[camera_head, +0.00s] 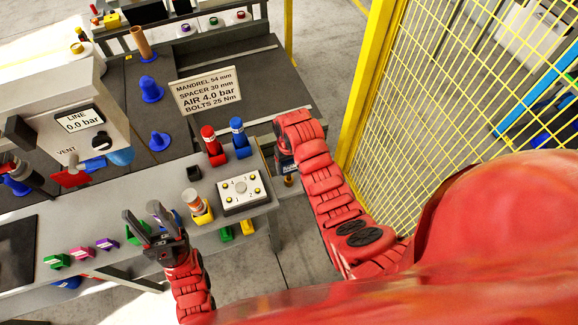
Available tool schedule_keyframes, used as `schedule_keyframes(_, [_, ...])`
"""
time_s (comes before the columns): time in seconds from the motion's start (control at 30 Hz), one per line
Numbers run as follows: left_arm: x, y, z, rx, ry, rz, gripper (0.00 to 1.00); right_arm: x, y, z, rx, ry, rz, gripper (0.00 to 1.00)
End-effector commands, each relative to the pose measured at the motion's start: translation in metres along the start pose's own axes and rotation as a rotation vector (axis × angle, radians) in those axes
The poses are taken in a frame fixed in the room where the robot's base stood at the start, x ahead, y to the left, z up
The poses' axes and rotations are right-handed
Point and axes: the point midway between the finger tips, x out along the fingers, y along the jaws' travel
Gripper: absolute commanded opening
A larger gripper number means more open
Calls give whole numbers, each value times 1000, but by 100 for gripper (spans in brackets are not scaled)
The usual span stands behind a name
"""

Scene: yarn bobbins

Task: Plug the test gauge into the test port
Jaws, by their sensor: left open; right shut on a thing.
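My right gripper (287,160) is at the bench's right end, shut on a small dark thing with a brass-coloured lower end (289,181). The gripper hides most of it, and I cannot tell for sure that it is the test gauge. My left gripper (142,216) is open and empty, above the bench's front part, left of an orange-and-white cylinder on a yellow base. A white panel (84,125) at the left reads "LINE 0.0 bar" and "VENT", with a red handle (70,178) below. I cannot make out the test port.
A numbered grey box (240,193) stands near my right gripper. Red (213,146) and blue (240,138) upright pieces stand behind it. A sign (208,91) reads "AIR 4.0 bar". Coloured clips (82,250) lie front left. A yellow mesh fence (470,90) bounds the right.

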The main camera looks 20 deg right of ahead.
Motion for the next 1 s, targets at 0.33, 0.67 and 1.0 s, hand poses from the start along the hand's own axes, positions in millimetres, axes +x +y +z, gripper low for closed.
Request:
schedule_keyframes(0.33, [-2, 0, 0, 0, 0, 0, 50, 3, 0, 0, 0, 0, 0, 8])
schedule_keyframes(0.67, [-8, 0, 1, 0, 0, 0, 50, 12, 0, 0, 0, 0, 0, 8])
schedule_keyframes(1.0, [-14, 1, 2, 0, 0, 0, 50, 20, 0, 0, 0, 0, 0, 8])
